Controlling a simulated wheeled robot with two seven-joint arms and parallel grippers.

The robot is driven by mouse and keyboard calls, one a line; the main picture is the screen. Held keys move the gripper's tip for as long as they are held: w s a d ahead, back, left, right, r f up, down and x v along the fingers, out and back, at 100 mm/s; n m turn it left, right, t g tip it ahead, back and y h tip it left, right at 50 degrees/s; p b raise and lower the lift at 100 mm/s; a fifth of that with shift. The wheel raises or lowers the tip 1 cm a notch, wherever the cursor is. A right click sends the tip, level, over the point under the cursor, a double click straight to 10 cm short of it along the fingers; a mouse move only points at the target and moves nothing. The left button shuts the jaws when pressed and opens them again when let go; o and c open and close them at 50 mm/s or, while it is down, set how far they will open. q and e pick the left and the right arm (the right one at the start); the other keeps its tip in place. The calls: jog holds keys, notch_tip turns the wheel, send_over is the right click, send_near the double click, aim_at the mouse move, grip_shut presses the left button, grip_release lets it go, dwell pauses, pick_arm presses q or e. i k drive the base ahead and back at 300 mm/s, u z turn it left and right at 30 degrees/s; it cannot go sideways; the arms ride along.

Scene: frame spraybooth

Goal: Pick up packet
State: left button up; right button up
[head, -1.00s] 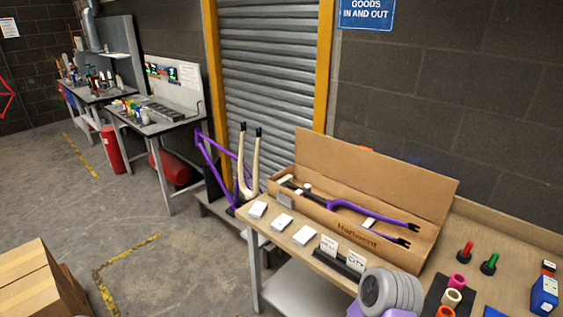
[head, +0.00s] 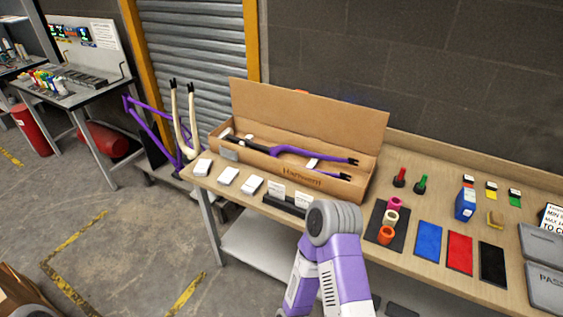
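Several small white packets lie in a row along the front left of the wooden bench: a left packet (head: 203,168), a middle packet (head: 228,176) and a right packet (head: 252,186). A further pale packet (head: 229,153) shows at the left end of the open cardboard box, and another white piece (head: 312,163) lies inside it. I cannot tell which one the task means. One of my purple and grey arms reaches up at the bench's front edge. Its gripper is not visible, and neither is my other gripper.
The open cardboard box (head: 290,168) holds a purple fork. A black card holder (head: 286,204) stands before it.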

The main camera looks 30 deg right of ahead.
aim_at(230, 174)
jog(key=z, duration=0.3)
jog(key=i, duration=1.1)
jog(key=u, duration=0.15)
